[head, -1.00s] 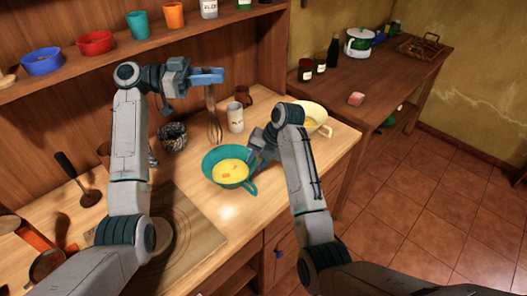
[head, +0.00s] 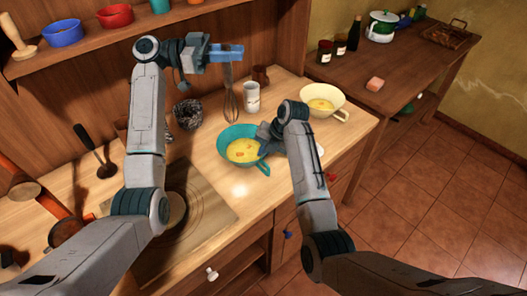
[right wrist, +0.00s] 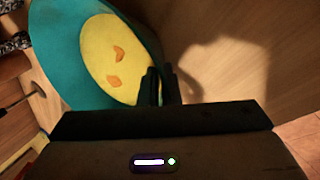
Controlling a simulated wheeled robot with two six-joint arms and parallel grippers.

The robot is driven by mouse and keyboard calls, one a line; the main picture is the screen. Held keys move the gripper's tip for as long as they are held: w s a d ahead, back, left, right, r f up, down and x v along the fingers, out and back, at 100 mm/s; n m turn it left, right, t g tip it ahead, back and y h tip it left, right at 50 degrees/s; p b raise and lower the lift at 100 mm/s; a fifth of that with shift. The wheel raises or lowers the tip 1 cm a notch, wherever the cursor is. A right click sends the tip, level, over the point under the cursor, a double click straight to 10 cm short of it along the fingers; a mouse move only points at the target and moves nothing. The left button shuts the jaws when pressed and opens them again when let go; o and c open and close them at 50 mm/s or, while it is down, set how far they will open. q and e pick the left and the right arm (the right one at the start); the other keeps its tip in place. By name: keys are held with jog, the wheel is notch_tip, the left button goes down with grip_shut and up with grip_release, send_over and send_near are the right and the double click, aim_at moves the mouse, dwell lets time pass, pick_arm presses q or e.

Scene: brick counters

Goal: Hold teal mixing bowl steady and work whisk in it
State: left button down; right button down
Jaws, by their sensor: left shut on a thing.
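The teal mixing bowl (head: 222,148) stands on the wooden counter, with yellow liquid and orange bits in it. It also shows in the right wrist view (right wrist: 72,75). My left gripper (head: 230,56) is shut on the whisk (head: 231,103), which hangs wires down, behind the bowl in the head view and apart from it. My right gripper (right wrist: 159,84) is at the bowl's right rim, its fingers close together with the rim between them. In the head view my right gripper (head: 268,139) is partly hidden by its own arm.
A white canister (head: 252,98) and a brown mug (head: 261,76) stand right of the whisk. A dark woven pot (head: 187,114) is left of it. A cream bowl (head: 341,101) with yellow contents stands to the right. A shelf (head: 110,45) with bowls and cups runs above.

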pick_arm(q)
notch_tip(320, 180, down, 15)
jog(key=w+d+n+t+y, duration=0.1)
jog(key=d+n+t+y, duration=0.1)
jog(key=n+t, duration=0.7)
jog(key=shift+w+t+y, duration=0.25)
jog(key=shift+t+y, duration=0.65)
jog(key=shift+t, duration=1.3)
jog(key=shift+d+f, duration=0.1)
